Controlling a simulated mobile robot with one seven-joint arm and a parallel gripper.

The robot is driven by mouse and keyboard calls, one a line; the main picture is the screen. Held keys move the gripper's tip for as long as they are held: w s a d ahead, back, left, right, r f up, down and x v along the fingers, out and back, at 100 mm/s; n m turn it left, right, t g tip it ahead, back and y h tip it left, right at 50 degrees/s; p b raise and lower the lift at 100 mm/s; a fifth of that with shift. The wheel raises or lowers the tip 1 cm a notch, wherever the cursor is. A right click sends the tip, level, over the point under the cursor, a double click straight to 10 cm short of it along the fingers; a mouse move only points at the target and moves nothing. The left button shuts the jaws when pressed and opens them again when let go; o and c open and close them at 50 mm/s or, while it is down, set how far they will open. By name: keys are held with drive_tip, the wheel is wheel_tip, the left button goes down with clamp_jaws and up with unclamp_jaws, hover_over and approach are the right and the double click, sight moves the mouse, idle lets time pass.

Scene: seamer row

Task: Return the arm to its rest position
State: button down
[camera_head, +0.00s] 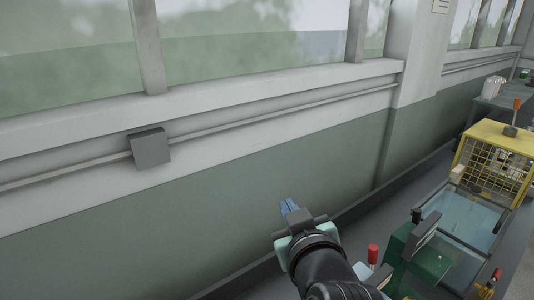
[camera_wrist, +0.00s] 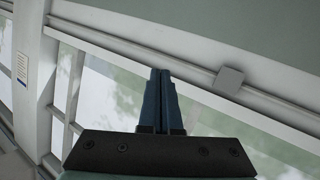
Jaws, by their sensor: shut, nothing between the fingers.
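The gripper is in front of the green lower wall, apart from the machines at the right. In the wrist view the closed fingers (camera_wrist: 160,98) point up the picture, toward the wall and windows. No object is in or touching the gripper.
A green machine (camera_head: 420,262) with a glass-topped tank (camera_head: 462,222) and a red-knobbed lever (camera_head: 373,255) stands right of my arm. A yellow mesh cage (camera_head: 497,160) is beyond. A grey box (camera_head: 150,148) and conduit are on the wall. The space left of the gripper is clear.

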wheel_tip(320, 180, up, 14)
drive_tip(key=s+a+f+m+t+b, duration=0.1)
drive_tip(key=s+a+m+t, duration=0.15)
drive_tip(key=t, duration=0.25)
drive_tip(key=s+a+r+m+t+h+b, duration=0.1)
drive_tip(key=s+r+m+t+h, duration=0.1)
drive_tip(key=s+r+t, duration=0.5)
drive_tip(key=s+r, duration=0.6)
drive_tip(key=r, duration=0.4)
drive_tip(key=shift+s+a+t+b, duration=0.15)
drive_tip(key=shift+s+t+b, duration=0.15)
drive_tip(key=shift+s+b, duration=0.1)
drive_tip(key=shift+f, duration=0.1)
